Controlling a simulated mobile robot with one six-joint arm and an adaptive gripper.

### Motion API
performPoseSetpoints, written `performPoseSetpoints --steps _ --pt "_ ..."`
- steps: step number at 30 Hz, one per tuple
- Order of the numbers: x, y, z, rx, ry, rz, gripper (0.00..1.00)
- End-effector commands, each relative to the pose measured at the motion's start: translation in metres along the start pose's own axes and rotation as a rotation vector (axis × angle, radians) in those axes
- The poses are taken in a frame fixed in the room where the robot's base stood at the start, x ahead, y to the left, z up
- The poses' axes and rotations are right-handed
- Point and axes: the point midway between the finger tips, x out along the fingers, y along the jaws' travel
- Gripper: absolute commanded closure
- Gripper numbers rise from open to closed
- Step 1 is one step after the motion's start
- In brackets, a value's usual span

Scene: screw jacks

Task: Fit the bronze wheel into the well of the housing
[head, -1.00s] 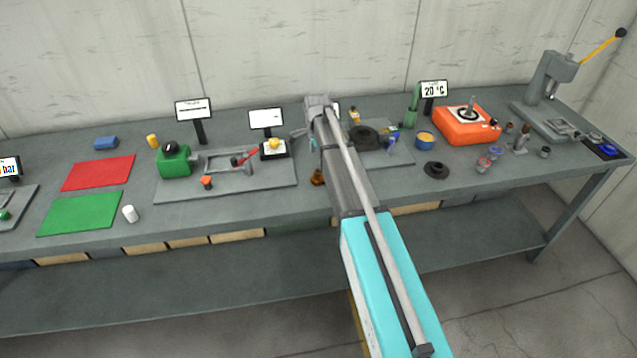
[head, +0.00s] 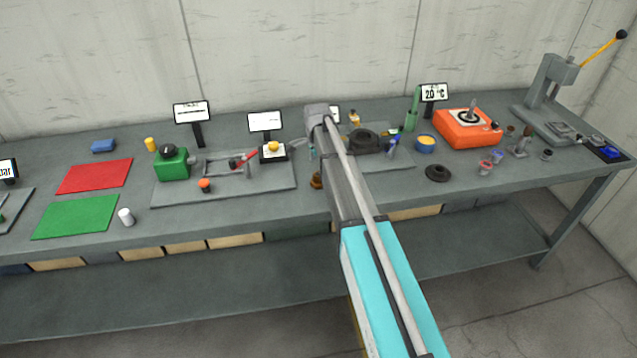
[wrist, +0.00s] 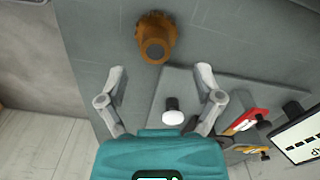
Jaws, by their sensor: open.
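A bronze-brown round stepped piece (wrist: 155,37), which looks like the bronze wheel, stands on the bench in the wrist view, with a dark grey round face at its centre. In the head view it is partly hidden beside my arm (head: 316,181). My gripper (wrist: 161,69) is open and empty, its fingertips spread on either side below the bronze piece in the picture and apart from it. In the head view my arm hides most of the gripper. A dark round body (head: 362,139) on a grey plate may be the housing; I cannot see its well clearly.
A black knob with a white end (wrist: 172,115) shows between my fingers in the wrist view. A display (wrist: 302,132) stands at the right there. In the head view a dark flanged ring (head: 438,173), a blue-and-yellow pot (head: 426,143) and an orange unit (head: 465,130) are to the right.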

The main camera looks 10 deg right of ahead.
Motion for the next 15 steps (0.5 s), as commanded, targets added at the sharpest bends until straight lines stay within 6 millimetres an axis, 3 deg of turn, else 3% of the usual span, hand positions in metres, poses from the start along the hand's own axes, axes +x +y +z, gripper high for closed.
performPoseSetpoints --steps 15 --pt "0.041 0.004 0.002 0.0 0.0 0.0 0.16"
